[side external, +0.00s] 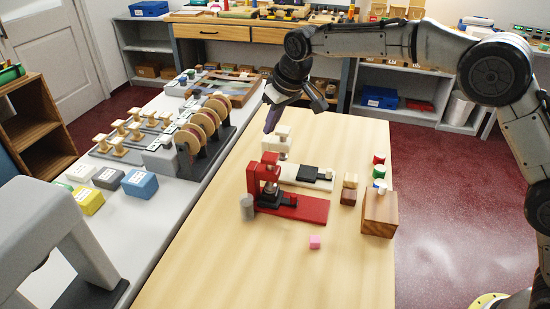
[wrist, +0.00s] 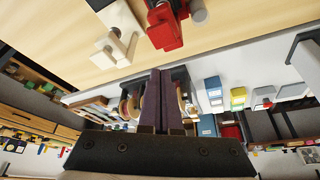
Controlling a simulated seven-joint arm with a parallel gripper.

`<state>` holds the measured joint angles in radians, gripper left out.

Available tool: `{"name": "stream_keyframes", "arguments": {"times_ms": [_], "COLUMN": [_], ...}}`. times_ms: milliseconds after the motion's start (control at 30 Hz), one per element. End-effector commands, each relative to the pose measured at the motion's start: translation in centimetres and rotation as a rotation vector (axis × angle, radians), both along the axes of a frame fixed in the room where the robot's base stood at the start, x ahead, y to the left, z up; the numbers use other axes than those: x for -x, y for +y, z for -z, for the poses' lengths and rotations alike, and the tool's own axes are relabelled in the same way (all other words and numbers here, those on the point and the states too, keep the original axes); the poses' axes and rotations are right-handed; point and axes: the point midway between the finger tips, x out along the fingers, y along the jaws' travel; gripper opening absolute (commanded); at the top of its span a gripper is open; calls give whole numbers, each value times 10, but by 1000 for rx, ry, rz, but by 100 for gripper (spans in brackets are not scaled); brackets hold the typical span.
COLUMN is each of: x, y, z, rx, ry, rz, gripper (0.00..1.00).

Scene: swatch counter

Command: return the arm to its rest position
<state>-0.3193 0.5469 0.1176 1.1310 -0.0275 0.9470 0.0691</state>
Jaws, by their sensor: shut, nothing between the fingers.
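My gripper (side external: 270,122) hangs above the far part of the wooden table (side external: 190,262), with its purple fingers pointing down and to the left. In the wrist view its two fingers (wrist: 155,75) lie side by side, shut, with nothing between them. It is apart from the table and everything on it. A white press-like device (side external: 283,140) stands below it and slightly to its right. A red press-like device (side external: 262,178) stands nearer the camera. Both also show at the top of the wrist view, the white one (wrist: 120,22) left of the red one (wrist: 164,26).
A wooden block (side external: 380,214) and small coloured pieces stand at the table's right. The grey counter (side external: 160,205) at left holds round discs (side external: 200,122) and coloured boxes (side external: 140,184). The table's near part is clear.

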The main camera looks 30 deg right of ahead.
Motion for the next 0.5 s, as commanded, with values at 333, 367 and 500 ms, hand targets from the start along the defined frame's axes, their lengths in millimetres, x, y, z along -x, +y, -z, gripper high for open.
{"name": "stream_keyframes", "arguments": {"times_ms": [333,367,500], "x": [0,4,44], "y": [-22,-29,-68], "z": [-49,-63,-122], "rx": [-24,-29,-47], "ry": [-75,-95,-160], "rz": [33,44,93], "gripper": [0,0,0]}}
